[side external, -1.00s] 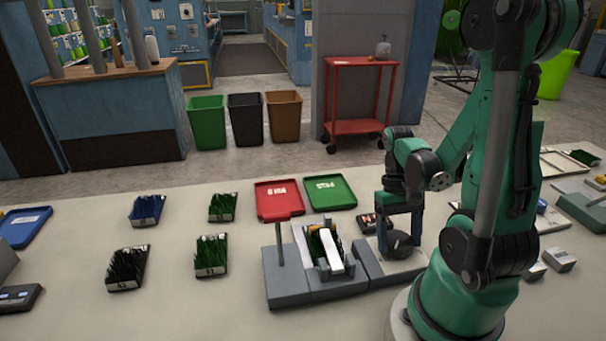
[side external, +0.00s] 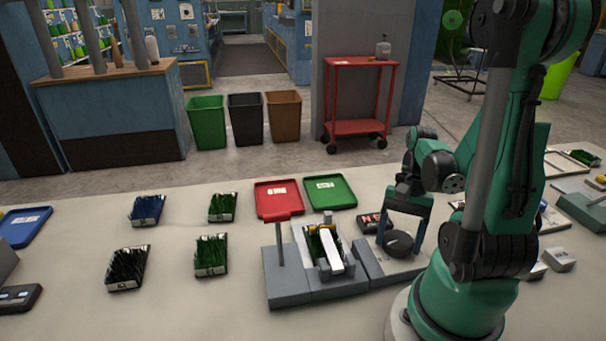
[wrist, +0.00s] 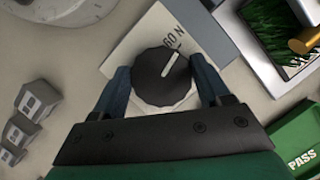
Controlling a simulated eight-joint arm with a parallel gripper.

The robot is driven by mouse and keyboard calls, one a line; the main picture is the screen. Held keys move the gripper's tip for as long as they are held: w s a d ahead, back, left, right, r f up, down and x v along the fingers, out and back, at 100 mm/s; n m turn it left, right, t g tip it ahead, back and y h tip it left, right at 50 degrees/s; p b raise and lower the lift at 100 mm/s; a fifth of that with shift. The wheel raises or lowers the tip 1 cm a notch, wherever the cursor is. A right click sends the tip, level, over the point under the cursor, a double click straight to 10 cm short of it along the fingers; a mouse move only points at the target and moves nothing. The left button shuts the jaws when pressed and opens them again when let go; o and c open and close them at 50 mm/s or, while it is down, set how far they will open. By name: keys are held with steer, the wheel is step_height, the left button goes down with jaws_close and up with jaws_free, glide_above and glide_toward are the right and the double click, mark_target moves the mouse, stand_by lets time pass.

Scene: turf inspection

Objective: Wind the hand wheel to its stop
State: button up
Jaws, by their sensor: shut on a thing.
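The hand wheel (side external: 398,243) is a black round knob on a pale plate (side external: 400,262) at the right end of the grey test fixture. In the wrist view the wheel (wrist: 163,78) has a white pointer line, which points up and right toward the "60 N" mark (wrist: 173,36). My gripper (side external: 401,240) comes down over the wheel with one blue finger on each side. In the wrist view my gripper (wrist: 161,76) is shut on the wheel, its fingers against the left and right sides of the rim.
The grey fixture (side external: 312,288) holds a turf sample under a white bar, left of the wheel. A red tray (side external: 279,211) and a green PASS tray (side external: 331,204) lie behind it. Several turf samples stand to the left. Small grey blocks (wrist: 37,102) lie near the wheel.

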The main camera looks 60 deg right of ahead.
mark_target(400, 231)
stand_by(0.4)
steer(key=o, duration=1.3)
steer(key=shift+r, duration=0.1)
steer(key=shift+v, duration=2.7)
steer(key=w+a+n+t+h, duration=0.1)
steer(key=w+n, duration=0.1)
steer(key=w, duration=0.1)
steer(key=w+a+r+n+t+h, duration=0.1)
steer(key=w+a+n+h, duration=0.1)
steer(key=w+n, duration=0.1)
steer(key=w+a+r+n+t+h, duration=0.1)
steer(key=w+a+n, duration=0.1)
steer(key=w, duration=0.3)
steer(key=shift+n+h, duration=0.3)
steer(key=shift+n, duration=0.3)
steer(key=w+a+r+n+t, duration=0.1)
steer(key=a+n, duration=0.1)
steer(key=a, duration=0.1)
steer(key=w+a+r+n+t, duration=0.1)
steer(key=a+n+t, duration=0.1)
steer(key=a+n, duration=0.1)
steer(key=w+a+r+n+t, duration=0.1)
steer(key=w+a+n+t, duration=0.1)
steer(key=a, duration=0.1)
steer(key=shift+a+r+n, duration=0.1)
steer(key=shift+r+n, duration=0.2)
steer(key=shift+n, duration=0.1)
